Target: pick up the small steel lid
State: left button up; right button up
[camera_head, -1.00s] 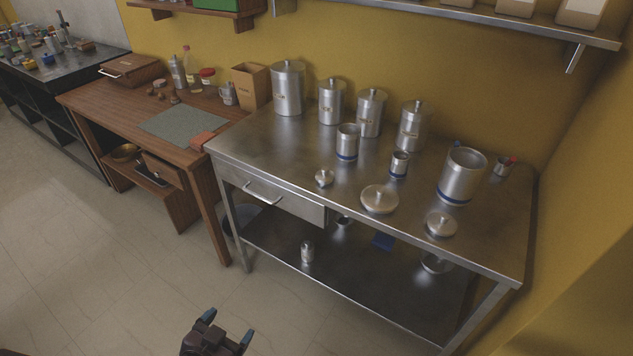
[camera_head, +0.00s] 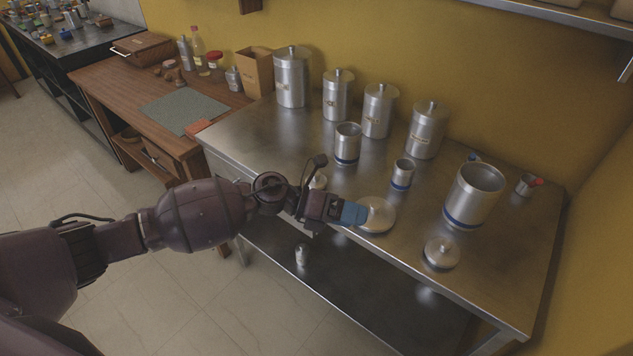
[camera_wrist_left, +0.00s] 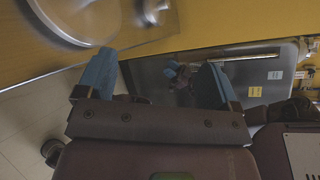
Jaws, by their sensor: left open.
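The small steel lid (camera_head: 318,181) lies near the front left of the steel table, partly hidden behind my left wrist in the head view. My left gripper (camera_head: 352,213) is open and empty at the table's front edge, its blue fingers beside the larger round lid (camera_head: 379,217); whether they touch it I cannot tell. In the left wrist view my gripper (camera_wrist_left: 157,82) has its two blue fingers spread with nothing between them. A large blurred lid (camera_wrist_left: 85,14) and a smaller shiny knobbed piece, possibly the small lid (camera_wrist_left: 153,8), show at the top left there. My right gripper is not seen.
A third lid (camera_head: 441,252) lies to the right. Open blue-banded canisters, small (camera_head: 402,175), medium (camera_head: 347,146) and large (camera_head: 474,196), stand behind the lids. Several lidded canisters (camera_head: 291,77) line the back. A wooden desk (camera_head: 130,92) adjoins on the left.

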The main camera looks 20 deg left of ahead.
pick_arm(q)
jog(key=w+a+m+y, duration=0.1)
jog(key=w+a+m, duration=0.1)
jog(key=w+a+m+g+y, duration=0.1)
jog(key=w+a+m+y, duration=0.3)
jog(key=shift+r+g+b, duration=0.25)
jog(key=shift+g+b, duration=0.05)
jog(key=shift+g, duration=0.1)
jog(key=w+a+r+m+y, duration=0.35)
jog(key=w+a+y, duration=0.25)
jog(key=a, duration=0.3)
jog(key=b, duration=0.1)
send_over(316, 180)
jog(key=a, duration=0.3)
jog(key=f, duration=0.2)
jog(key=f+n, duration=0.1)
jog(key=f, duration=0.1)
jog(key=shift+s+d+t, duration=0.1)
jog(key=shift+d+t, duration=0.15)
jog(key=shift+t, duration=0.15)
jog(key=shift+d+f, duration=0.3)
jog(key=shift+f, duration=0.25)
jog(key=b+x, duration=0.1)
jog(key=x, duration=0.3)
jog(key=shift+w+d+f, duration=0.1)
jog(key=shift+w+f, duration=0.1)
jog(key=shift+w, duration=0.05)
jog(key=shift+f, duration=0.15)
jog(key=c, duration=1)
